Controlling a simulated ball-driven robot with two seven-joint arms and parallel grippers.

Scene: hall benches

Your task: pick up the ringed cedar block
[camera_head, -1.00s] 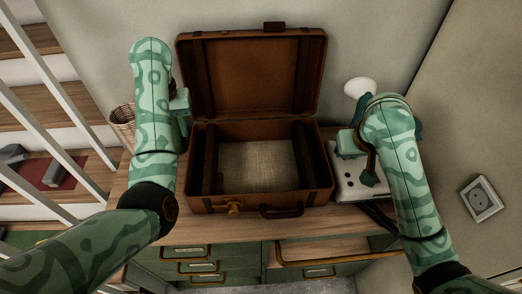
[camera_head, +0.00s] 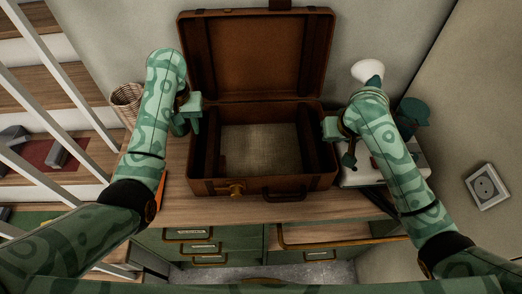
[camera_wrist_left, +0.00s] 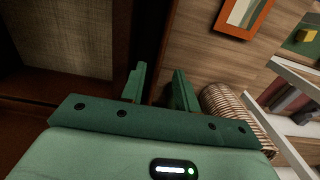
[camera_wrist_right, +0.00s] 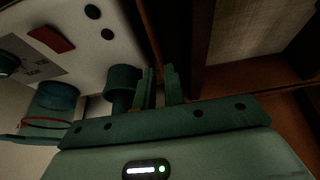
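I cannot make out a ringed cedar block in any view. A brown suitcase (camera_head: 310,184) stands open on the wooden bench, and its pale-lined floor shows no block. My arms hide parts of the bench.
A wicker basket (camera_head: 126,100) stands at the back left. A white appliance (camera_wrist_right: 112,58) with dark knobs is right of the suitcase, with dark teal parts near it. An orange-framed flat thing (camera_wrist_left: 247,18) lies on the bench left of the suitcase. The bench front (camera_head: 240,208) is clear.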

